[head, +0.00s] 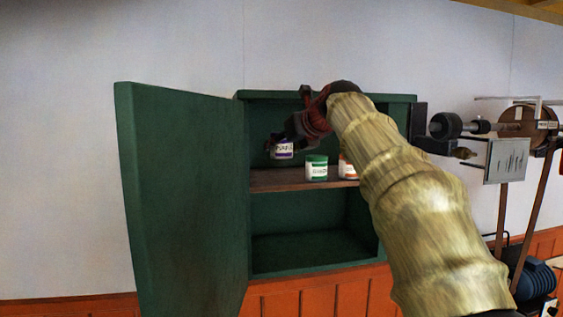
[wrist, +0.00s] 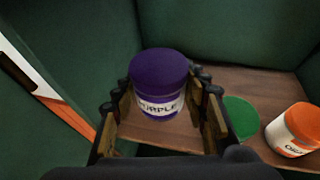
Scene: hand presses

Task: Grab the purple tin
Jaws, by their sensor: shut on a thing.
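The purple tin (wrist: 158,82) has a purple lid and a white label with "PURPLE" on it. It sits between the fingers of my gripper (wrist: 160,105) in the wrist view, and the gripper is shut on it. In the head view the purple tin (head: 283,149) hangs below my gripper (head: 283,141) and appears raised above the shelf (head: 275,181) inside the green cabinet (head: 247,200). My arm hides part of the cabinet's right side.
A green tin (head: 317,168) and an orange tin (head: 347,168) stand on the shelf to the right. The cabinet door (head: 180,200) is open at the left. The lower compartment looks empty. A machine (head: 507,160) stands at the far right.

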